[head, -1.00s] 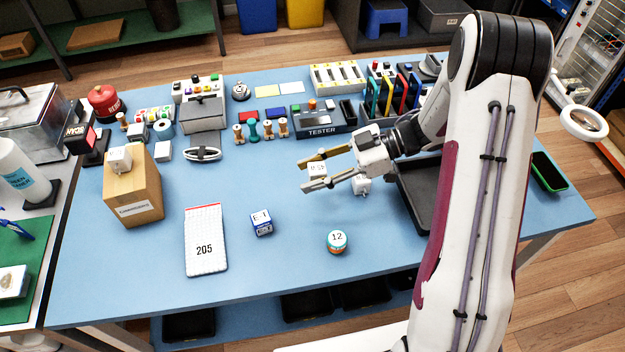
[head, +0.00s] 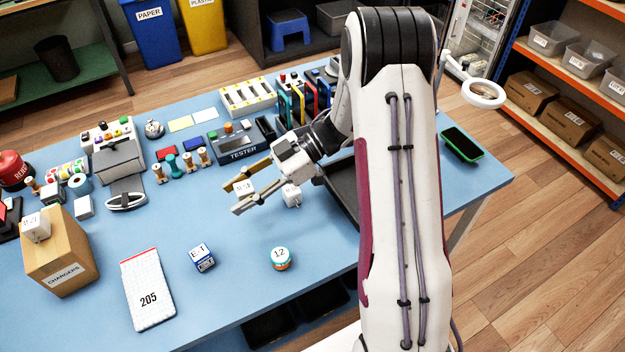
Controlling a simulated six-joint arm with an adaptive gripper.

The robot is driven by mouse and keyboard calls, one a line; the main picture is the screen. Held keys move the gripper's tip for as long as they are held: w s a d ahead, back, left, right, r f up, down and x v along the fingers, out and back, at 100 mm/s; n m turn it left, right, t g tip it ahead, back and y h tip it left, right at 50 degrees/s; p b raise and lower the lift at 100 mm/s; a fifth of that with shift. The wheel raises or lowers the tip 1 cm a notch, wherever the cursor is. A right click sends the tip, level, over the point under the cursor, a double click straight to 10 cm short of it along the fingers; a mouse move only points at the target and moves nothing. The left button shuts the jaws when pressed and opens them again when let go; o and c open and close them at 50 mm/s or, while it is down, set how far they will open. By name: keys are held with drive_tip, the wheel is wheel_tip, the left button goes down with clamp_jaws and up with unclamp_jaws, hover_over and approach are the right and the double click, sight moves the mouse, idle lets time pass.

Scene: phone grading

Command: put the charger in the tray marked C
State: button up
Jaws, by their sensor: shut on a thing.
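My gripper (head: 239,197) is shut on a small white charger (head: 243,188) with printed letters on its face, held between the fingertips above the blue table. A second white block (head: 291,196), which looks like another charger, shows just right of the fingers. One more white charger (head: 36,227) sits on a cardboard box marked CHARGERS (head: 62,275) at the left. A dark tray (head: 343,190) lies right of my gripper, mostly hidden behind my arm. I cannot see a mark C on any tray.
A white pad marked 205 (head: 147,290), a blue and white box (head: 202,257) and a small round tin marked 12 (head: 281,258) lie at the front. A tester (head: 237,147) and stamps stand behind. A green-edged phone (head: 461,145) is at the right.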

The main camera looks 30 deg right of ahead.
drive_tip(key=s+d+m+t+h, duration=0.1)
drive_tip(key=d+m+t, duration=0.3)
drive_tip(key=d, duration=1.1)
drive_tip(key=s+d+m+t+h, duration=0.2)
drive_tip(key=d+m+t+h, duration=0.1)
drive_tip(key=d, duration=1.2)
drive_tip(key=shift+d+r+m+t, duration=0.15)
drive_tip(key=shift+r+m+t, duration=0.2)
drive_tip(key=shift+m+t, duration=0.4)
drive_tip(key=shift+f, duration=3.15)
drive_tip(key=shift+s, duration=0.1)
drive_tip(key=shift+f, duration=1.85)
drive_tip(key=shift+f, duration=0.15)
